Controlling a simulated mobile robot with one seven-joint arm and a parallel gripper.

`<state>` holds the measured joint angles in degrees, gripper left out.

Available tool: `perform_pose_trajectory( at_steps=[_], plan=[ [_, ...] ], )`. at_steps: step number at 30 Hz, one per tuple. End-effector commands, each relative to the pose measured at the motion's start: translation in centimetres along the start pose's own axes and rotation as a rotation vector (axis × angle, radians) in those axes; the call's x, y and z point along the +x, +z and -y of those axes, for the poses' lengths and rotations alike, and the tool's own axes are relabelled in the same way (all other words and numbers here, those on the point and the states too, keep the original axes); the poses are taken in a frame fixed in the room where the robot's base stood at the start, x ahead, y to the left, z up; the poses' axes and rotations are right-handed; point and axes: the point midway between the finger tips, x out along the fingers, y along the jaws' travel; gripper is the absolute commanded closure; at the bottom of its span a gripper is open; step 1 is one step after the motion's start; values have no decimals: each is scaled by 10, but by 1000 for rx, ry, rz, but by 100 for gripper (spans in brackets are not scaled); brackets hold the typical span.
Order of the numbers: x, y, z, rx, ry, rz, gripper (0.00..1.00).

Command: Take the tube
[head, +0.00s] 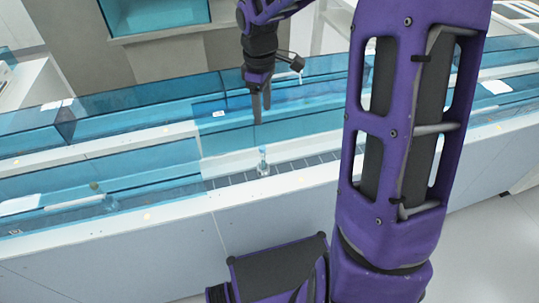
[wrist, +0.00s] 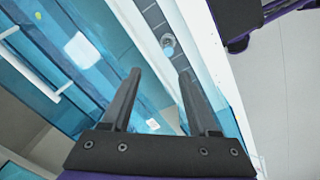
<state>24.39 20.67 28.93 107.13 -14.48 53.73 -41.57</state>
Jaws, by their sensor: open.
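A small clear tube (head: 263,162) with bluish contents stands upright on the dark track, in a gap between the blue see-through panels. It also shows in the wrist view (wrist: 168,44), seen from above, beyond the fingertips and roughly between their lines. My gripper (head: 261,106) is open and empty, pointing down above and behind the tube in the head view. In the wrist view its two dark fingers (wrist: 160,72) are spread apart, with nothing between them. The gripper does not touch the tube.
The dark segmented track (head: 310,160) runs along the white bench, with blue see-through panels (head: 105,130) beside it. Another small vessel (head: 111,203) stands behind a panel at the left. The white bench front edge (head: 290,183) is clear near the tube.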

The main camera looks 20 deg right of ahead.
Motion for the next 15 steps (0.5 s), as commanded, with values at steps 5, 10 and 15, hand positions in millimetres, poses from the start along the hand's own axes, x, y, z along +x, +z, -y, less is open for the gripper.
perform_pose_trajectory(
  at_steps=[5,10,15],
  plan=[
    [2,7,13,-33,-41,-4,40],
    [27,7,16,-39,-50,-4,40],
    [65,7,18,-40,-49,-4,40]
  ],
)
